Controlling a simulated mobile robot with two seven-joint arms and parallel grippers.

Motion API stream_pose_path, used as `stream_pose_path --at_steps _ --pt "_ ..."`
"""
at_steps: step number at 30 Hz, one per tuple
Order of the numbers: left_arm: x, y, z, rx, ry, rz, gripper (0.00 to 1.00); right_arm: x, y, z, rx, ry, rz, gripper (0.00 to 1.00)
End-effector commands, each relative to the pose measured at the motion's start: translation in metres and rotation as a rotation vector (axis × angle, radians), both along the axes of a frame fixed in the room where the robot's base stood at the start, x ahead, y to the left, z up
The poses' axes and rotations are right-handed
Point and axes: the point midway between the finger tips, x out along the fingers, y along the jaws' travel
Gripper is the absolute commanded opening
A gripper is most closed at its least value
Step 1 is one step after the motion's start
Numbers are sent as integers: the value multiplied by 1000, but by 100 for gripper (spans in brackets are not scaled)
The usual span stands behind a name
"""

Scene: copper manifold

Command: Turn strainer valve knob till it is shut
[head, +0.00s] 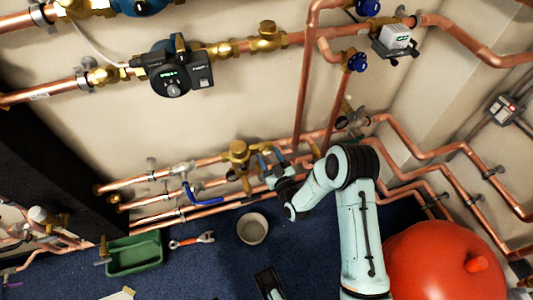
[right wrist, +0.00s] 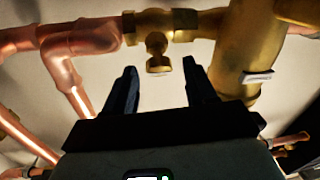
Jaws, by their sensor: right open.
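The small brass knob (right wrist: 157,52) hangs from a brass pipe fitting in the right wrist view. It is between the two dark fingertips of my right gripper (right wrist: 160,75), a little beyond them, with gaps on both sides. A thick brass body (right wrist: 240,45) stands just right of the knob. In the head view my right gripper (head: 270,158) is open beside the brass strainer fitting (head: 238,153) on the lower pipes; the knob itself is hard to make out there. A dark part at the bottom edge, apparently my left gripper (head: 269,281), is cut off by the frame.
Copper pipes run along the wall behind and beside the right gripper. A blue-handled valve (head: 200,186) is left of the strainer. A bucket (head: 252,228), a wrench (head: 192,241) and a green tray (head: 135,255) lie on the blue floor. A red tank (head: 445,262) is at right.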

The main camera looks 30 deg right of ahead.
Motion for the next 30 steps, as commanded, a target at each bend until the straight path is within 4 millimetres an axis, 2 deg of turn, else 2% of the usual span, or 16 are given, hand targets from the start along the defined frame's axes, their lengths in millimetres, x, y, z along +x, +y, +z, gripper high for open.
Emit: stream_pose_path --at_steps 6,15,20,30 --pt "-8 1 -7 0 25 2 43 18 -2 0 0 1 -1 56" --pt "-9 1 -8 -1 28 2 43 20 -3 0 1 1 -1 56" --pt "-9 1 -8 -1 28 2 43 20 -3 0 0 1 -1 4" --pt "-9 1 -8 -1 29 2 43 20 -3 0 -20 5 15 2"
